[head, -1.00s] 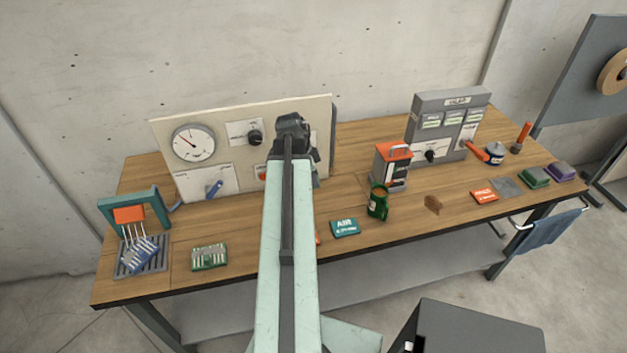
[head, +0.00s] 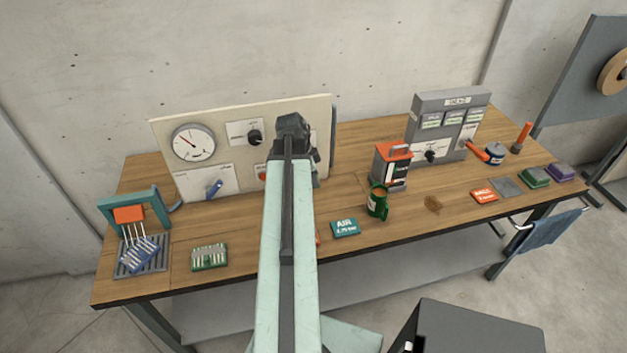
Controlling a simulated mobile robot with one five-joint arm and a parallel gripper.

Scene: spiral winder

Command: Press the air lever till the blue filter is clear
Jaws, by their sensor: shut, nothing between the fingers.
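The blue filter (head: 138,252) lies askew on a grey slotted grate (head: 160,266) at the bench's left end. Pale strips show on its top; I cannot tell whether it is clear. Over it stands a teal frame (head: 108,213) with an orange block (head: 128,214) and thin prongs pointing down. A small dark lever-like part (head: 175,206) shows beside the frame; I cannot tell whether it is the air lever. A blue handle (head: 214,188) sits on the pale panel, under a round gauge (head: 193,143).
A green filter-like block (head: 209,256) lies right of the grate. A teal AIR card (head: 345,228), green mug (head: 378,204), orange-topped box (head: 391,170) and brown stain (head: 433,204) are right of my arm. A grey control box (head: 443,125) stands at the back right.

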